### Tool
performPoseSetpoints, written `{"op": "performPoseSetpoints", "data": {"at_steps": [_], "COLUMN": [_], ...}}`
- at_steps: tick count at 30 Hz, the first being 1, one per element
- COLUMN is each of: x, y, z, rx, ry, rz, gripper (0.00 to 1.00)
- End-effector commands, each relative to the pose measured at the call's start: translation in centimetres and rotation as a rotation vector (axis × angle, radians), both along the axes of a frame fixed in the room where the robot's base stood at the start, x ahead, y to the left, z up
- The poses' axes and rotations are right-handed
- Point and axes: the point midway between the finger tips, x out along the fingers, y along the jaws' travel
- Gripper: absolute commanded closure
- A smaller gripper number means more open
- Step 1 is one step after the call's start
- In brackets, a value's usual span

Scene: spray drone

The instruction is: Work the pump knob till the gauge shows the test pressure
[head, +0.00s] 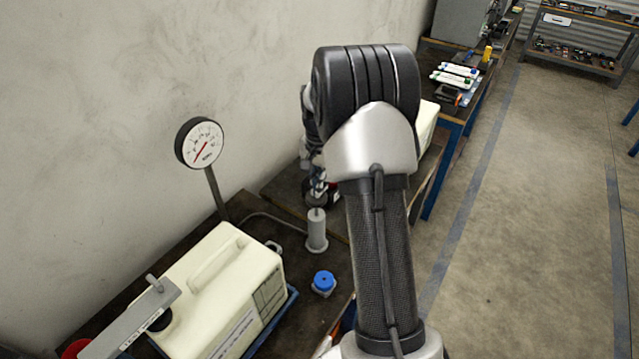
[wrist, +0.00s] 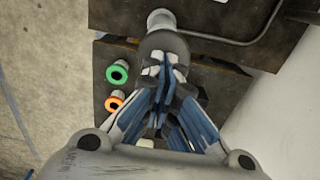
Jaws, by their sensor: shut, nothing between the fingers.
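The pressure gauge (head: 199,143) stands on a post by the wall in the head view. Its red needle points to the lower left of the dial; the figures are too small to read. The pump (head: 317,231) is a grey upright cylinder on the dark bench, with a round dark knob (head: 316,201) on top. The knob also shows in the wrist view (wrist: 164,45), just beyond the fingertips. My gripper (head: 317,186) is shut and empty, with its fingertips (wrist: 163,68) right over the knob. I cannot tell whether they touch it.
A cream tank (head: 222,290) lies in a blue tray left of the pump. A blue-capped fitting (head: 323,283) stands in front. A thin hose (head: 275,218) runs behind the pump. Green (wrist: 117,73) and orange (wrist: 114,102) ringed fittings lie near my gripper. The floor at right is clear.

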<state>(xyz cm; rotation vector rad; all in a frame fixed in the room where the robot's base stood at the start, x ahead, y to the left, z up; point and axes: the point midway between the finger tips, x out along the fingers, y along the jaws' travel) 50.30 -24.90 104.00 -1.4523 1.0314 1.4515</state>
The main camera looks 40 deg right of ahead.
Motion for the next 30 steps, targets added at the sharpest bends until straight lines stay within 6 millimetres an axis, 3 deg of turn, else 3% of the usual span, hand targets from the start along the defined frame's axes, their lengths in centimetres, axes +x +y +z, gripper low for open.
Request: {"op": "performPoseSetpoints", "data": {"at_steps": [5,14,25,30], "x": [0.0,-0.1,-0.1,-0.2], "y": [0.0,0.0,0.0,0.0], "z": [-0.8,-5.7,-5.7,-4.1], "rx": [0.001,0.001,0.002,0.001], "ry": [0.003,0.003,0.004,0.003], "rz": [0.0,0.0,0.0,0.001], "gripper": [1.0,1.0,1.0,1.0]}}
